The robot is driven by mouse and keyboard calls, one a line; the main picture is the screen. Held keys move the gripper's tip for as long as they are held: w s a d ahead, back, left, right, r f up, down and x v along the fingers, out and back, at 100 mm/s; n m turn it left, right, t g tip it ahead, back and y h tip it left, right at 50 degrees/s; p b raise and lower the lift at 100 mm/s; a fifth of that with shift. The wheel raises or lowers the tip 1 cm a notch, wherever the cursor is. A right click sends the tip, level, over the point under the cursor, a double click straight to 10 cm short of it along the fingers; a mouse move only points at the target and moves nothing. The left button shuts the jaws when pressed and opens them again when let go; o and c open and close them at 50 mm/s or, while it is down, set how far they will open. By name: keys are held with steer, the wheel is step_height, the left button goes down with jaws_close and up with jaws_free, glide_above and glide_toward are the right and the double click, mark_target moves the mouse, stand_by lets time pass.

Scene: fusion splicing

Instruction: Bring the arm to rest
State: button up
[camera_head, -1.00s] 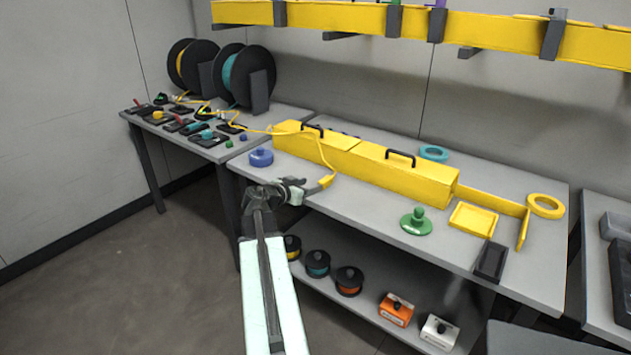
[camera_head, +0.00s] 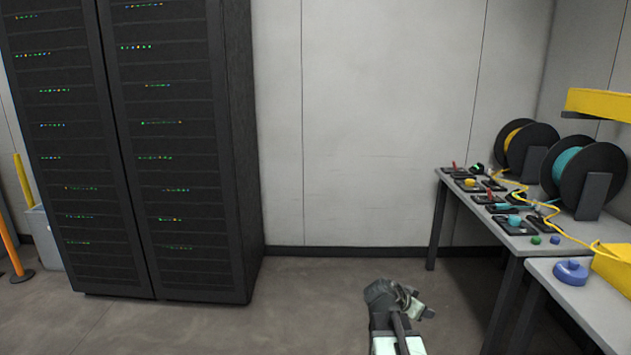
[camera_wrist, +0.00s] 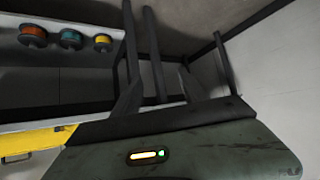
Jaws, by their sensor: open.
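My arm reaches up from the bottom of the head view. My gripper (camera_head: 412,303) is at its end, over bare floor to the left of the benches and clear of them. Its jaws are small and seen at an angle; they look open, and I see nothing held in them. In the wrist view a dark grey-green casing of mine with a small lit bar fills the bottom.
A workbench (camera_head: 455,207) with splicing gear, yellow cable and two large reels (camera_head: 588,165) stands at right. A blue round piece (camera_head: 571,271) sits on the nearer bench. A server rack (camera_head: 180,150) stands at left. Floor (camera_head: 330,300) between is free. Spools (camera_wrist: 71,39) show in the wrist view.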

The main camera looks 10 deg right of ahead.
steer(key=s+a+f+n+y, duration=0.1)
steer(key=a+f+n+y, duration=0.15)
steer(key=a, duration=0.75)
steer(key=a+f+n+y, duration=0.2)
steer(key=a+f+n, duration=0.15)
steer(key=a, duration=0.65)
steer(key=s+a+f+n+g+y, duration=0.3)
steer(key=s+a+n+g+y, duration=0.15)
steer(key=s+a+n, duration=0.5)
step_height(320, 180, up, 20)
steer(key=w+a+m+p, duration=0.1)
steer(key=m+p, duration=0.1)
steer(key=p, duration=1.7)
steer(key=shift+w+a+f, duration=0.25)
steer(key=shift+w+a, duration=0.05)
steer(key=shift+w, duration=0.05)
steer(key=shift+t, duration=0.25)
